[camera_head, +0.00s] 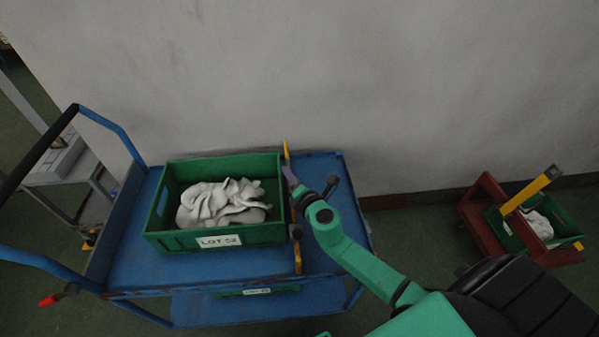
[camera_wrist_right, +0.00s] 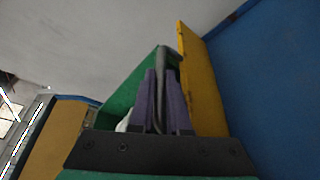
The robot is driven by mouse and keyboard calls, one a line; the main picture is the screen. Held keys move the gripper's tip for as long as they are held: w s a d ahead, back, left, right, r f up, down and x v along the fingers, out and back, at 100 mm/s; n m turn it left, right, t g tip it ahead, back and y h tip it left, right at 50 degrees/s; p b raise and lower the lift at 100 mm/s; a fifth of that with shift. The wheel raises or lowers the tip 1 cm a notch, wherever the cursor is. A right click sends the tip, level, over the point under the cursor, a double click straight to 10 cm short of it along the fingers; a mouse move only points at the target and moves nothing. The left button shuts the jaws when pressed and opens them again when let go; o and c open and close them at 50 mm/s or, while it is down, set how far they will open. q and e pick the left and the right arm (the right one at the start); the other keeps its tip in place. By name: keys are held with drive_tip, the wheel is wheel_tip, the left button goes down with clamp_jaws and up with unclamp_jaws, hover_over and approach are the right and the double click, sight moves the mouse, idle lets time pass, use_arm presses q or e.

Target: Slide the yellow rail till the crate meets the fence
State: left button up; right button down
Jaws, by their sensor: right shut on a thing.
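The green crate (camera_head: 215,237), labelled LOT 52 and holding pale socks (camera_head: 222,203), stands on a blue trolley deck. The yellow rail (camera_head: 297,252) runs along its right side, very close; I cannot tell whether they touch. My right gripper (camera_head: 290,176) is at the rail. In the right wrist view its purple fingers (camera_wrist_right: 161,100) are shut on a grey bar (camera_wrist_right: 160,75) between the green crate (camera_wrist_right: 126,95) and the yellow rail (camera_wrist_right: 203,85). I cannot make out the fence for certain. Blue deck shows left of the crate. My left gripper is out of view.
The blue trolley (camera_head: 120,262) stands by a grey wall (camera_head: 390,90) and has a push handle at the left. A lower shelf holds another green crate (camera_head: 240,291). A red cart (camera_head: 482,205) with a green crate stands at the right.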

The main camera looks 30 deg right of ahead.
drive_tip(key=c, duration=0.9)
unclamp_jaws()
drive_tip(key=b+v, duration=0.1)
drive_tip(key=v, duration=1.3)
drive_tip(key=shift+s+r+b, duration=0.15)
drive_tip(key=shift+s+b, duration=0.15)
drive_tip(key=shift+b, duration=0.1)
